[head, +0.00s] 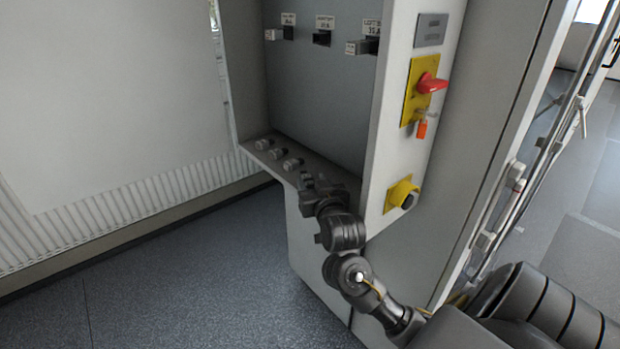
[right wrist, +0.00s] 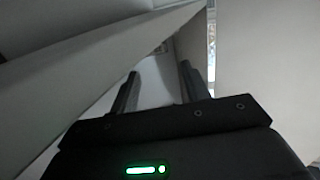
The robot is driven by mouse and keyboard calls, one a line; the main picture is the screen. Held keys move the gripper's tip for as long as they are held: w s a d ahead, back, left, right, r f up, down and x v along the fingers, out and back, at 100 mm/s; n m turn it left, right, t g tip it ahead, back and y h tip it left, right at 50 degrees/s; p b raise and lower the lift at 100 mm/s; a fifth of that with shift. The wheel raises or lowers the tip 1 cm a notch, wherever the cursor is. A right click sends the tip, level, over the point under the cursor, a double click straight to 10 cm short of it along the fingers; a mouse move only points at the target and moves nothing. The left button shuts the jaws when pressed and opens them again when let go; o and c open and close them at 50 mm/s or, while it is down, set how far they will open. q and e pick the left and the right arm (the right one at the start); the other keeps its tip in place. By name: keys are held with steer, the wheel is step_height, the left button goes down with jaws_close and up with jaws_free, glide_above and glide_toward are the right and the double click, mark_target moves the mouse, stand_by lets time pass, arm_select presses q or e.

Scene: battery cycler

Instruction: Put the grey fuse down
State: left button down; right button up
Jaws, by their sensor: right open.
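Several small pale and grey fuse-like cylinders stand in a row on the cabinet's shelf ledge in the head view. The one nearest my right gripper is a grey fuse (head: 305,178), small and partly hard to make out. My right gripper (head: 321,183) is at the near right end of the ledge, beside that fuse. In the right wrist view the fingers of the right gripper (right wrist: 158,85) are spread apart, with no fuse visible between them. My left gripper is not in view.
The cabinet's back panel (head: 315,95) carries labelled black holders, including a middle holder (head: 322,38). The right side wall has a red switch (head: 432,84) on a yellow plate and a yellow-collared knob (head: 402,194). Open floor (head: 190,280) lies left of the cabinet.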

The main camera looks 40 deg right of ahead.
steer(key=shift+v, duration=1.9)
steer(key=shift+r, duration=0.1)
